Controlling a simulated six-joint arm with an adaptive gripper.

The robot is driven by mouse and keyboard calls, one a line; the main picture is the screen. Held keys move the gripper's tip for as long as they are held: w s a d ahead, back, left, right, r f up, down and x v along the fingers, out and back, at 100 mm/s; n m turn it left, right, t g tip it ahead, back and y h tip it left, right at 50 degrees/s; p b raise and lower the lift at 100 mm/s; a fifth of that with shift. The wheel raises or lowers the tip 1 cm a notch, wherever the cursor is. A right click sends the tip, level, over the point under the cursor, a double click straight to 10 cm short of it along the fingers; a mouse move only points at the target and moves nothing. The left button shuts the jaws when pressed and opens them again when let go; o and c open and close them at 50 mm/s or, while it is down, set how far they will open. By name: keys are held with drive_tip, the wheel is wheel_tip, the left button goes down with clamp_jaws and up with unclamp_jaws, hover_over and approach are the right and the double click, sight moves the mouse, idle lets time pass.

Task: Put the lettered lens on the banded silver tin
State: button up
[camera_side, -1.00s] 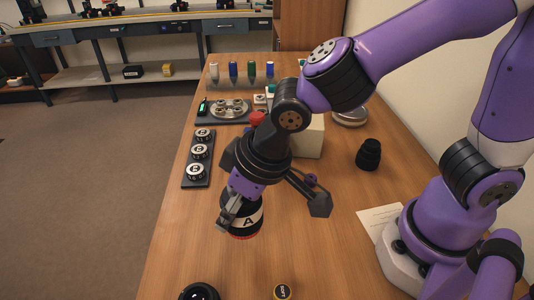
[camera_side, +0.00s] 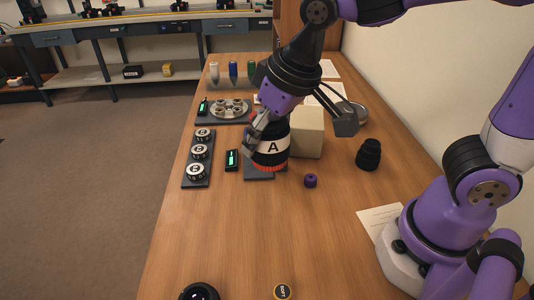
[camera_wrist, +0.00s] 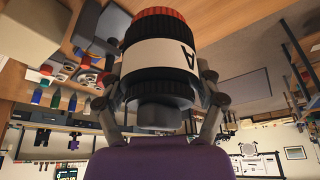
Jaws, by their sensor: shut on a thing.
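The lettered lens (camera_side: 271,146) is black with a white band marked "A" and a red ring at its lower end. My gripper (camera_side: 262,122) is shut on it and holds it slightly tilted, over or near a dark pad in front of the beige box. In the wrist view the lens (camera_wrist: 165,55) fills the middle, between the two fingers. A round silver thing (camera_side: 360,113), likely the banded silver tin, is at the back right beyond the box. It is partly hidden by my gripper, and its band cannot be made out.
The beige box (camera_side: 308,135) stands close to the lens. A dark pad (camera_side: 258,174), a purple cap (camera_side: 310,181), a black stepped piece (camera_side: 368,155) and a green-screened device (camera_side: 232,160) are nearby. A rack (camera_side: 190,178) of white-banded pieces is at left.

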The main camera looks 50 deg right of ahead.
drive_tip(key=w+d+r+m+h, duration=0.25)
drive_tip(key=d+m, duration=0.25)
drive_tip(key=d, duration=0.5)
drive_tip(key=w+d+r+m+h, duration=0.1)
drive_tip(key=w+d+m, duration=0.3)
drive_tip(key=d, duration=0.6)
drive_tip(key=s+d+f+m+g, duration=0.1)
drive_tip(key=d+f+m, duration=0.2)
drive_tip(key=d, duration=0.4)
drive_tip(key=s+d+f+m+g+h, duration=0.1)
drive_tip(key=d+f+m, duration=0.2)
drive_tip(key=d, duration=0.5)
drive_tip(key=s+d+f+m+g, duration=0.1)
drive_tip(key=d+f+m+g, duration=0.1)
drive_tip(key=d, duration=0.5)
drive_tip(key=shift+d+f+m+h, duration=0.3)
drive_tip(key=shift+f+m, duration=0.25)
drive_tip(key=shift+m, duration=0.55)
hover_over(355, 106)
drive_tip(key=a, duration=0.2)
drive_tip(key=shift+w+d+f, duration=0.1)
drive_tip(key=shift+f, duration=0.95)
drive_tip(key=shift+d+f, duration=0.1)
drive_tip(key=shift+f, duration=0.9)
drive_tip(key=shift+f, duration=0.3)
drive_tip(key=shift+f, duration=0.4)
drive_tip(key=o, duration=1.3)
drive_tip(key=shift+a, duration=0.1)
drive_tip(key=shift+o, duration=0.2)
